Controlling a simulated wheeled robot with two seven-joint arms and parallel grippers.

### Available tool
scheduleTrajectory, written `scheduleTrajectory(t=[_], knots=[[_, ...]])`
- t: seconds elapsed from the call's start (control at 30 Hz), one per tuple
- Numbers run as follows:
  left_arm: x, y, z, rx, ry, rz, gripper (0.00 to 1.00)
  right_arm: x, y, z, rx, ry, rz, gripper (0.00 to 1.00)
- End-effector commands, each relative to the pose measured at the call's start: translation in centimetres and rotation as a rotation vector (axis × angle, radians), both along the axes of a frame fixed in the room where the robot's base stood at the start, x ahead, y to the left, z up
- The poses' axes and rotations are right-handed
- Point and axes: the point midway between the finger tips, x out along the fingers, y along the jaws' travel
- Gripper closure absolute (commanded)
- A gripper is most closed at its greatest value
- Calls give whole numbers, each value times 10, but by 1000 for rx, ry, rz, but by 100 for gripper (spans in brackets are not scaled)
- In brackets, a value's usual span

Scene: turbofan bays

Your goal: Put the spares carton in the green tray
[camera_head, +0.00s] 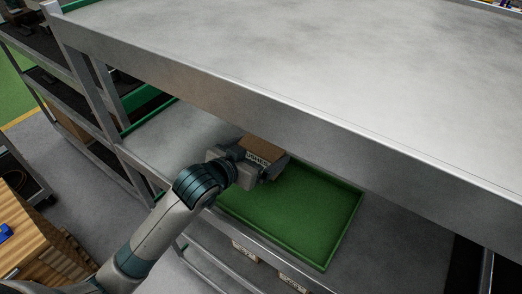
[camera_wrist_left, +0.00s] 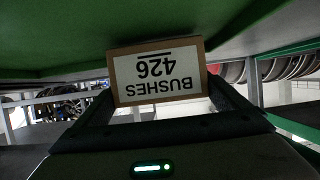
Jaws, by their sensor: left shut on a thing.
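The spares carton (camera_head: 262,148) is a brown box with a white label. In the left wrist view the carton (camera_wrist_left: 156,72) shows its label upside down, reading "BUSHES 426". My left gripper (camera_head: 258,168) is shut on it, with a finger on each side in the left wrist view (camera_wrist_left: 158,100). The green tray (camera_head: 300,212) lies on the shelf below the big upper shelf. The carton is over the tray's far left part, partly hidden by the gripper. I cannot tell whether it touches the tray floor. My right gripper is not in view.
The upper metal shelf (camera_head: 300,60) overhangs the tray and its front edge is close to the carton. Bare shelf (camera_head: 185,135) lies left of the tray. Brown cartons (camera_head: 292,282) sit on a lower level. A wooden-topped unit (camera_head: 30,225) stands at lower left.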

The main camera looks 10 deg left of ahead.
Motion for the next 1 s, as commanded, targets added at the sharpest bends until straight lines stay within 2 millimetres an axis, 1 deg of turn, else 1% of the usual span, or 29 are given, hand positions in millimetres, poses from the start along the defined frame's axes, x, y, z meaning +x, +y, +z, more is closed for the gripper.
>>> scheduleTrajectory(t=[0.03,0.1,0.5,0.53,0.57,1.0], knots=[[0,0,-3,1,1,1,39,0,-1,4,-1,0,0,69],[0,0,-7,1,-1,1,39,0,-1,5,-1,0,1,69],[0,0,-11,0,-3,0,39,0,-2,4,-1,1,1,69],[0,0,-12,0,-1,0,4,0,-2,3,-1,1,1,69],[0,0,-12,0,-1,0,0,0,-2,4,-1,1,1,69],[1,1,-8,0,-1,0,0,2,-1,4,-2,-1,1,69]])
